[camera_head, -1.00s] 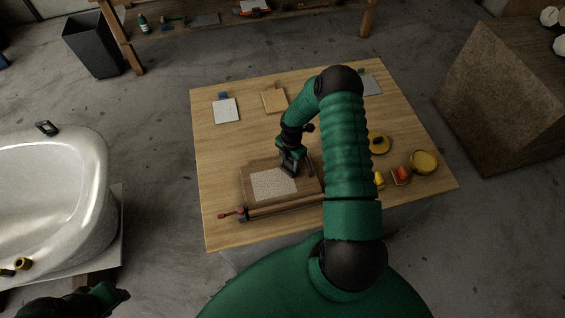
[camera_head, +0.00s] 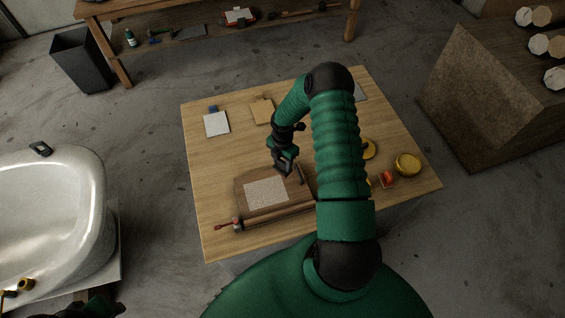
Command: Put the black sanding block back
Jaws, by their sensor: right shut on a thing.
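My right gripper (camera_head: 282,163) is shut on a small black block (camera_head: 286,168), which looks like the black sanding block. The jaws hide much of it. The gripper is over the far right part of a brown board (camera_head: 245,203) with a pale speckled sheet (camera_head: 266,195) on it. I cannot tell whether the block touches the board. A dark narrow thing (camera_head: 299,175) stands or lies just right of the gripper. A dark green part of my left arm shows at the bottom left edge; its jaws cannot be made out.
The wooden table (camera_head: 215,165) holds a white pad (camera_head: 216,124), a tan block (camera_head: 262,112), yellow round things (camera_head: 407,164) and a red-orange item (camera_head: 388,178) at the right. A white tub (camera_head: 60,215) with a black item (camera_head: 41,149) on its rim stands left. The table's left side is clear.

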